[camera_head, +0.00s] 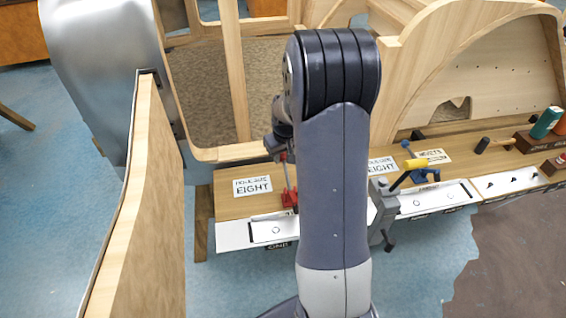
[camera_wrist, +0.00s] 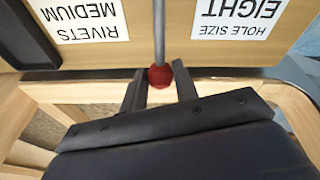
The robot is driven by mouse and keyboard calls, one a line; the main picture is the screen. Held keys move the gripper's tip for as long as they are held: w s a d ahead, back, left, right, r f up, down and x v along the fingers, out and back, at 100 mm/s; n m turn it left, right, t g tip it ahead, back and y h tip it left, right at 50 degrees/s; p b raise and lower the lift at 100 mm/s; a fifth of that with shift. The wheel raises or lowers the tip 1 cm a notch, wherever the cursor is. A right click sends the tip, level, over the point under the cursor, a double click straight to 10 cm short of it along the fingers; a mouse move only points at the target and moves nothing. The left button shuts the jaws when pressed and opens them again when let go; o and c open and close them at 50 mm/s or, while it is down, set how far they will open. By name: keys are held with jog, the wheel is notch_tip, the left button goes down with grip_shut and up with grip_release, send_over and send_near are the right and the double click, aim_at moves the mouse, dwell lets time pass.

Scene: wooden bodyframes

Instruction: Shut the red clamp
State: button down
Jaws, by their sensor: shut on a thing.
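The red clamp (camera_head: 290,198) stands at the front edge of the wooden bench, just left of my arm in the head view. Its thin handle rises from the red body toward my gripper (camera_head: 281,152), which is partly hidden by my arm. In the wrist view, my gripper (camera_wrist: 160,88) has its two black fingers on either side of the red knob (camera_wrist: 160,76) at the end of a grey rod. The fingers are shut on this knob. The clamp's base is not in the wrist view.
A "HOLE SIZE EIGHT" card (camera_head: 253,186) lies left of the clamp. A yellow-handled tool and a grey clamp (camera_head: 383,205) are right of my arm. A wooden panel (camera_head: 150,190) stands at left. Wooden frames (camera_head: 236,80) rise behind the bench.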

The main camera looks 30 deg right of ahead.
jog(key=s+r+t+b, duration=0.1)
jog(key=t+b, duration=0.1)
jog(key=b, duration=0.1)
jog(key=shift+s+a+r+h+b, duration=0.2)
jog(key=shift+h+b, duration=0.1)
jog(key=shift+b, duration=0.05)
jog(key=shift+s+a+r+t+h+b, duration=0.15)
jog(key=shift+s+r+t+b, duration=0.25)
jog(key=shift+t+b, duration=0.2)
jog(key=shift+s+a+r+t+h+b, duration=0.15)
jog(key=shift+s+r+t+b, duration=0.1)
jog(key=shift+r+t+b, duration=0.3)
jog(key=shift+s+r, duration=0.2)
jog(key=shift+r, duration=0.05)
jog(key=shift+s+r+b, duration=0.25)
jog(key=shift+s+b, duration=0.05)
jog(key=shift+s, duration=0.1)
jog(key=shift+a, duration=0.1)
jog(key=c, duration=1.1)
grip_release()
jog(key=shift+r, duration=0.1)
